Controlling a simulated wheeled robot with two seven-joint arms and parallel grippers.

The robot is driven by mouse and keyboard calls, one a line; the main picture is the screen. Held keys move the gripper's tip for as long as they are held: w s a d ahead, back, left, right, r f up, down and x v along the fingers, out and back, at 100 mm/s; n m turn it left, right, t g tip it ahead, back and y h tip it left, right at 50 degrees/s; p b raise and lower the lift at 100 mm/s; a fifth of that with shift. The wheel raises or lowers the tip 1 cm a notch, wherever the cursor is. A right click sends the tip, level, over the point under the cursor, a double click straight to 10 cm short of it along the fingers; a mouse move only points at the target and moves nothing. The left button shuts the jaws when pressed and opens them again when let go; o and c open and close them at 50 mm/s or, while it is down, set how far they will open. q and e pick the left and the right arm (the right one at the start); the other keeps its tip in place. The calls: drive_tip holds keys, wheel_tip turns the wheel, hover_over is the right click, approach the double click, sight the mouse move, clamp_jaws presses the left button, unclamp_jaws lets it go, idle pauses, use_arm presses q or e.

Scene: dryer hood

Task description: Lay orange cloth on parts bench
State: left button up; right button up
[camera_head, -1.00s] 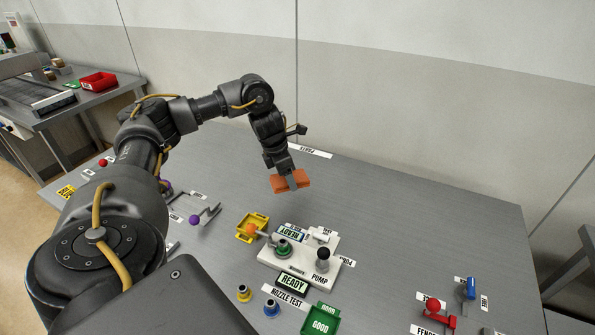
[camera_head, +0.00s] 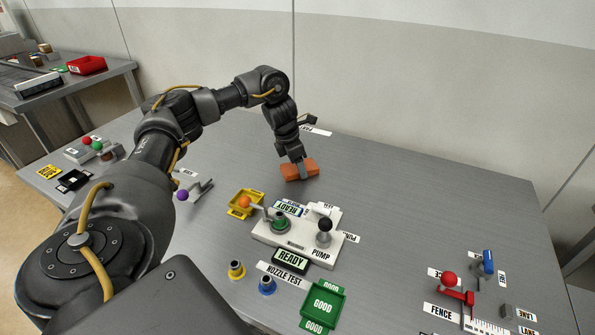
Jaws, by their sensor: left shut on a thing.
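The orange cloth (camera_head: 312,170) is a small folded piece at the back of the grey parts bench (camera_head: 400,205). My left gripper (camera_head: 300,172) points down and is shut on the cloth. The cloth is at or very near the bench top; I cannot tell whether it touches. The gripper fingers hide part of it. My right gripper is not in view.
In front of the cloth stand a yellow tray (camera_head: 246,204) and the white pump station (camera_head: 297,235). A green GOOD tray (camera_head: 323,305) and a red-handled fence (camera_head: 455,290) are nearer. Bench top right of the cloth is clear. A side table holds a red bin (camera_head: 87,65).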

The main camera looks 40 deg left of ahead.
sight(293, 168)
use_arm(q)
drive_tip(key=shift+d+r, duration=0.15)
drive_tip(key=o, duration=0.6)
drive_tip(key=shift+f, duration=0.2)
drive_tip(key=shift+o, duration=1.8)
drive_tip(key=shift+r, duration=0.4)
drive_tip(key=p+v, duration=0.2)
drive_tip(key=v, duration=0.5)
drive_tip(key=shift+r+p, duration=0.1)
drive_tip(key=shift+p, duration=0.3)
drive_tip(key=p+v, duration=0.1)
drive_tip(key=v, duration=0.3)
drive_tip(key=shift+s+r+p, duration=0.15)
drive_tip(key=shift+s+p, duration=0.05)
drive_tip(key=shift+p, duration=0.15)
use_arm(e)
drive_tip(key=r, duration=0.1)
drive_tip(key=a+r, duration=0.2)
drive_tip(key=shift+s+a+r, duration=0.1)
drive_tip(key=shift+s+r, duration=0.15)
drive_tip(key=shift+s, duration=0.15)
